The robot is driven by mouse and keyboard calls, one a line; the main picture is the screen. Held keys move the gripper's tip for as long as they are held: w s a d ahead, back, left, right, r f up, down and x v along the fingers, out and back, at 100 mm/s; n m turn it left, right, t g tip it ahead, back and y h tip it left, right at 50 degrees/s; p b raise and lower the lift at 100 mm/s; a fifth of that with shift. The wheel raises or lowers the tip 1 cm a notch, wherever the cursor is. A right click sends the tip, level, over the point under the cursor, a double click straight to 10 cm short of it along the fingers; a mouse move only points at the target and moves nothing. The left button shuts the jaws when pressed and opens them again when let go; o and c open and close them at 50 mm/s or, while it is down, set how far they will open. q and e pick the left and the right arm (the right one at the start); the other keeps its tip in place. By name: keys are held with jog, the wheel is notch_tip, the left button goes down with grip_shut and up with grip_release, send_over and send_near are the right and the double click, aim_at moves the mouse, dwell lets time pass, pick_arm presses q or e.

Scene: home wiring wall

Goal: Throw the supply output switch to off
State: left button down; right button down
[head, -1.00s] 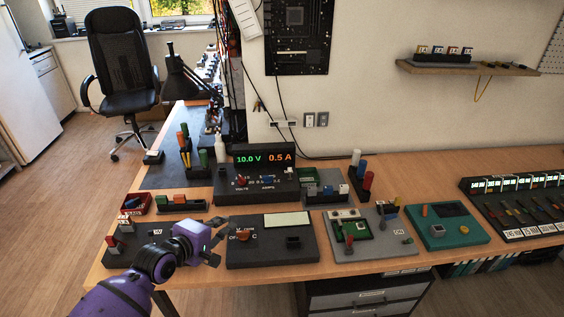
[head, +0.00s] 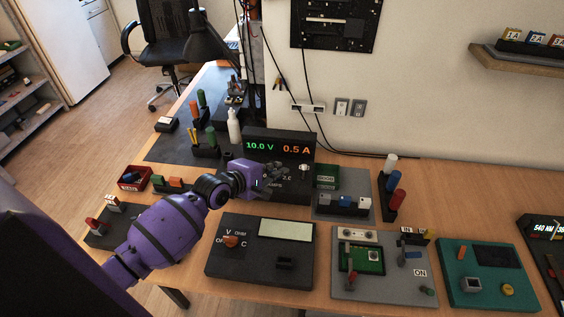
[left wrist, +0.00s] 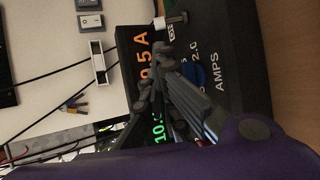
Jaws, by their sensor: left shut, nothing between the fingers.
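The power supply (head: 245,147) is a dark box at the back middle of the bench, with its display lit at 10.0 V and 0.5 A. A small pale switch lever (head: 304,168) stands at the right of its front panel; a pale lever-like part (left wrist: 160,22) shows near the top in the left wrist view. My left gripper (head: 284,176) is shut and empty in front of the panel, left of the lever. In the left wrist view its fingers (left wrist: 157,72) partly cover the display and a blue knob (left wrist: 201,72) by the AMPS marking. Contact cannot be told.
A dark meter box (head: 222,262) with an orange knob sits in front. A grey board (head: 350,287) with a green circuit and a teal box (head: 465,290) stand to its right. A block with coloured cylinders (head: 385,200) is right of the supply. A white bottle (head: 234,130) stands behind left.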

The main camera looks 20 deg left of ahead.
aim_at(290, 162)
pick_arm(q)
jog(key=x, duration=0.7)
jog(key=shift+w+f+b, duration=0.1)
jog(key=shift+w+b, duration=0.05)
jog(key=shift+b, duration=0.15)
jog(key=shift+w+d+f, duration=0.1)
jog(key=shift+w+f, duration=0.05)
jog(key=shift+w, duration=0.3)
pick_arm(e)
jog(key=shift+w+d, duration=0.15)
jog(key=shift+w, duration=0.25)
jog(key=shift+s, duration=0.1)
